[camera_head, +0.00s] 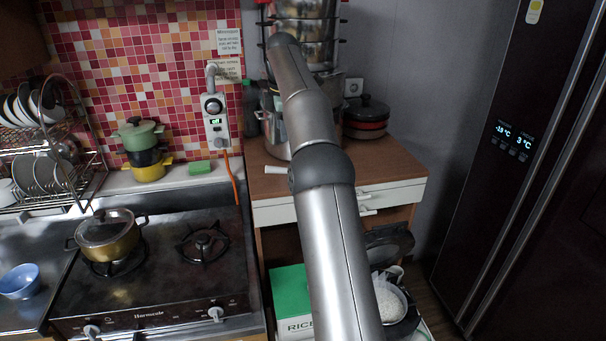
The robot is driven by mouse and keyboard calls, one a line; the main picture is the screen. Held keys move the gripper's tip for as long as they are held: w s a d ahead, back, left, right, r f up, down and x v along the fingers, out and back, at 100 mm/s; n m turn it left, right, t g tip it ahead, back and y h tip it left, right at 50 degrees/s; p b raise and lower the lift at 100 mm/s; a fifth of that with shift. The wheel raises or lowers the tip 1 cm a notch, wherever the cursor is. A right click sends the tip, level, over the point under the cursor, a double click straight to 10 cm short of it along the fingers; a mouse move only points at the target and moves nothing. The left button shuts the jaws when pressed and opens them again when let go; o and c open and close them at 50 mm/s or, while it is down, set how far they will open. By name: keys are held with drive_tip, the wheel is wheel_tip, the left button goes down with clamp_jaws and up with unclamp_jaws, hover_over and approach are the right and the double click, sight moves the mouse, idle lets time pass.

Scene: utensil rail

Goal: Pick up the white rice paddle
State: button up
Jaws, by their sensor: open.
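A small white flat piece (277,170) lies on the wooden top of the cabinet, just left of my arm. It may be the white rice paddle, but it is small and its right end is close to or behind my arm, so I cannot tell its full shape. My arm rises from the bottom middle, across the cabinet and in front of the steel pots. My gripper does not show; the far end of the arm bends away near the pots.
The cabinet top (395,167) holds stacked steel pots (312,55) and a dark lidded pot (367,118). Left are a stove (165,270) with a gold pot (110,240), and a dish rack (60,190). A green rice box (287,290) stands below; a dark fridge (520,150) is right.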

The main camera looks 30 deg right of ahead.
drive_tip(key=f, duration=0.3)
drive_tip(key=w+f, duration=0.1)
drive_tip(key=f, duration=0.3)
drive_tip(key=w+f, duration=0.1)
drive_tip(key=f, duration=0.2)
drive_tip(key=shift+d+f+b, duration=0.25)
drive_tip(key=shift+f+b, duration=0.05)
drive_tip(key=shift+b, duration=0.05)
drive_tip(key=shift+w+f+p, duration=0.25)
drive_tip(key=shift+f+p, duration=0.15)
drive_tip(key=shift+f, duration=0.95)
drive_tip(key=shift+w+f+p, duration=0.2)
drive_tip(key=shift+f+p, duration=0.15)
drive_tip(key=shift+f, duration=1)
drive_tip(key=shift+c, duration=0.3)
clamp_jaws()
